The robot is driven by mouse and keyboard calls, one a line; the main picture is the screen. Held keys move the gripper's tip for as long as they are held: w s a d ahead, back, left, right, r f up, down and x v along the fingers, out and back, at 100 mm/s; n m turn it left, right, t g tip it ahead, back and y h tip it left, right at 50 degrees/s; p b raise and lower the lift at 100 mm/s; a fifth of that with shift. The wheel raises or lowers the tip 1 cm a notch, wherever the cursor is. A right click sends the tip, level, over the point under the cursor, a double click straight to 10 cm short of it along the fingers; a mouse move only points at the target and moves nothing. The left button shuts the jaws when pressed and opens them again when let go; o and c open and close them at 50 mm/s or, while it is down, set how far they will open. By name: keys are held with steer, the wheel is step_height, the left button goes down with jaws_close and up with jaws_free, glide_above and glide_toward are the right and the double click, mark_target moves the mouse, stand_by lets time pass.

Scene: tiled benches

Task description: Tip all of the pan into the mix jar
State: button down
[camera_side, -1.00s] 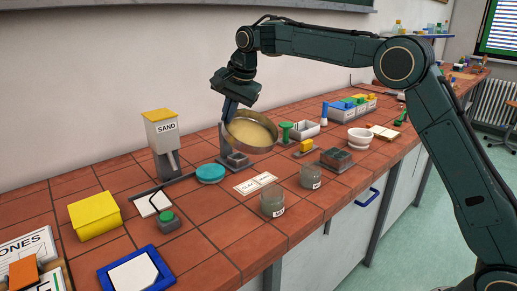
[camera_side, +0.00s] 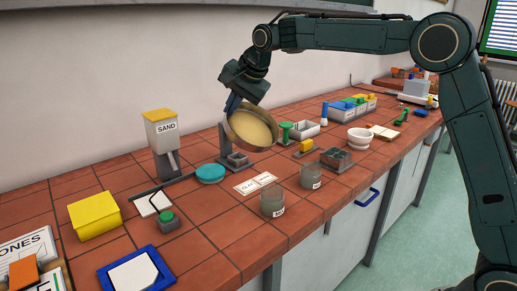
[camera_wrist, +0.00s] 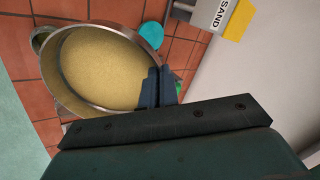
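The pan (camera_side: 274,146) is a round metal dish with pale yellow sand (camera_side: 250,129) in it. It is held above the bench, tilted with its open face toward the side camera. My gripper (camera_side: 232,105) is shut on the pan's rim; the wrist view shows the fingers (camera_wrist: 158,88) at the right edge of the pan (camera_wrist: 58,85). Two grey glass jars stand below and in front of the pan: a nearer jar (camera_side: 272,204) and a farther jar (camera_side: 311,177). Their labels are too small to read, so I cannot tell which is the mix jar. No falling sand shows.
A sand dispenser (camera_side: 161,133) and a turquoise round lid (camera_side: 210,173) are left of the pan. A grey stand (camera_side: 226,141) is behind it. White cards (camera_side: 255,183) lie below. A white bowl (camera_side: 359,138) stands to the right. Bare tiles lie left of the nearer jar.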

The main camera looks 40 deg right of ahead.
steer(key=shift+s+r, duration=0.1)
steer(key=shift+r, duration=0.05)
steer(key=shift+s+d+r+t, duration=0.15)
steer(key=shift+s+r+t, duration=0.7)
steer(key=shift+t, duration=0.25)
steer(key=shift+s+d+r+t+y, duration=0.15)
steer(key=shift+s+r+t+y, duration=0.25)
steer(key=shift+s+r+t, duration=0.45)
steer(key=shift+f, duration=0.1)
steer(key=shift+s, duration=0.1)
steer(key=shift+s+d+r+t, duration=0.1)
steer(key=shift+s+r+t, duration=0.2)
steer(key=shift+s+t, duration=0.25)
steer(key=shift+s+d+r+t, duration=0.1)
steer(key=shift+s+r+t, duration=0.15)
steer(key=shift+s+t, duration=0.25)
steer(key=shift+s+d+r+t+y, duration=0.1)
steer(key=shift+s+r+t+y, duration=0.1)
steer(key=shift+s+t, duration=0.35)
steer(key=shift+s+d+r+t+y, duration=0.1)
steer(key=shift+s+r+t, duration=0.1)
steer(key=shift+s+t, duration=0.35)
